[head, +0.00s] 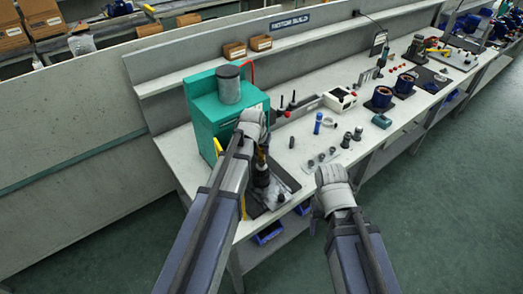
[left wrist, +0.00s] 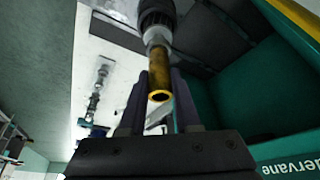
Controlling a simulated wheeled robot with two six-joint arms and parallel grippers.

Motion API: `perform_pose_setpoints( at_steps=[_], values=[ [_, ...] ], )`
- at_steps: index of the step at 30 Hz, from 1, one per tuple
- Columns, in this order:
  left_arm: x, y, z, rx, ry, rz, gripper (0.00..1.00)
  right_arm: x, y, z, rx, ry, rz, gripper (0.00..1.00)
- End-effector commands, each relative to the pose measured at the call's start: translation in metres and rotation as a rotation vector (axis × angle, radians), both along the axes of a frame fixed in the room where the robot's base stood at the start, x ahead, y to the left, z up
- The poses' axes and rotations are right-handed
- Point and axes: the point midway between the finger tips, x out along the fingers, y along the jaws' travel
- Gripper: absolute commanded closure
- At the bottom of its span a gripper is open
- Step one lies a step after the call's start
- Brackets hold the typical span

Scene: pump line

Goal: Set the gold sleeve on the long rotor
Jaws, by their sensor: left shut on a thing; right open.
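The gold sleeve (left wrist: 157,72) is between the two dark fingers of my left gripper (left wrist: 158,112) in the left wrist view. Its near end is an open ring. My left gripper is shut on it; in the head view a little gold shows below my left wrist (head: 261,159). A dark and grey rotor (left wrist: 156,18) is in line with the sleeve's far end. In the head view the rotor (head: 262,179) stands upright below my left gripper. I cannot tell how far the shaft is inside the sleeve. My right gripper (head: 332,176) is open and empty near the bench's front edge.
A teal press-like machine (head: 203,115) stands close behind my left gripper. Small dark and metal parts (head: 322,158), a blue bottle-shaped part (head: 318,122) and a white box (head: 340,99) are on the bench. Motor housings (head: 382,97) sit further right. A blue bin (head: 268,233) is below.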

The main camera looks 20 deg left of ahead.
Motion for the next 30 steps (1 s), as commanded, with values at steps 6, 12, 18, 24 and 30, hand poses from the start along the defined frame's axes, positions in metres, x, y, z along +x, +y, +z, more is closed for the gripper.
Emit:
perform_pose_setpoints(
  at_steps=[6,12,18,24,30],
  values=[
    [0.0001,0.0000,-0.0036,0.000,0.000,0.000,1.00,0.0000,0.0000,-0.0036,0.000,0.000,0.000,0.32],
    [0.0001,0.0000,-0.0035,0.000,0.000,0.000,0.51,0.0000,0.0000,-0.0036,0.000,0.000,0.000,0.32],
    [0.0000,0.0000,-0.0037,0.000,0.000,0.000,0.34,0.0000,0.0000,-0.0036,0.000,0.000,0.000,0.32],
    [0.0000,0.0000,-0.0037,0.000,0.000,0.000,0.26,0.0000,-0.0001,-0.0037,0.000,0.000,0.000,0.32],
    [-0.0001,0.0000,-0.0037,0.000,0.000,0.000,0.19,0.0000,-0.0001,-0.0037,0.000,0.000,0.000,0.32]
  ],
)
